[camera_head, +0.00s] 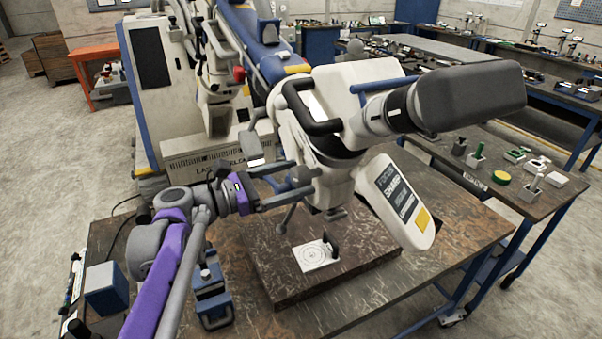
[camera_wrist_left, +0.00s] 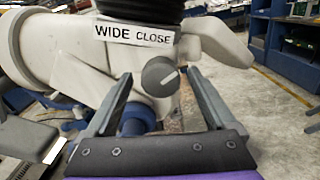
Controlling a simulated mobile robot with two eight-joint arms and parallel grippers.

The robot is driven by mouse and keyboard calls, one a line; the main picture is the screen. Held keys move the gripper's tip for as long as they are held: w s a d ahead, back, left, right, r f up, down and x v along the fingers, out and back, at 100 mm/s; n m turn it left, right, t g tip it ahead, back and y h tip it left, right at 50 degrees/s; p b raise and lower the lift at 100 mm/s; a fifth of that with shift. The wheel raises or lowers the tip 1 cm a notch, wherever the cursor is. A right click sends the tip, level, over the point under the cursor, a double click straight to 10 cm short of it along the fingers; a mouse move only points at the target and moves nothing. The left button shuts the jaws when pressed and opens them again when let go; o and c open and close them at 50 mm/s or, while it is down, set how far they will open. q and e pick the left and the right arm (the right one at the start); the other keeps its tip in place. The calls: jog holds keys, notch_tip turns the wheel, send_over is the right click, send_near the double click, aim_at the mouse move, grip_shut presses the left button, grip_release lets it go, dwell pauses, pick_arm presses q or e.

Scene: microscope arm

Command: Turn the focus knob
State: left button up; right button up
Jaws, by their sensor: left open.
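The microscope head (camera_head: 345,85) is white with dark grey parts and hangs above the table. In the left wrist view a round grey knob (camera_wrist_left: 160,76) with a pale pointer line sits on its white body (camera_wrist_left: 70,45), below a "WIDE CLOSE" label (camera_wrist_left: 134,35). My left gripper (camera_head: 303,178) is open beside the underside of the microscope head. In the left wrist view its two fingers (camera_wrist_left: 160,82) stand either side of the knob with gaps showing; I cannot tell how deep they reach. The knob is not clear in the head view. My right gripper is out of view.
A dark board (camera_head: 350,275) on the table (camera_head: 450,225) bears a white card (camera_head: 311,257) with a printed circle. A blue block (camera_head: 106,287) stands at the table's left.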

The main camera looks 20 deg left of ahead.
pick_arm(q)
jog(key=shift+x, duration=1.05)
jog(key=c, duration=1.4)
jog(key=shift+o, duration=0.2)
jog(key=shift+r+m+p, duration=0.1)
jog(key=shift+m+p, duration=0.2)
jog(key=shift+m, duration=0.6)
jog(key=o, duration=1.4)
jog(key=shift+c, duration=0.2)
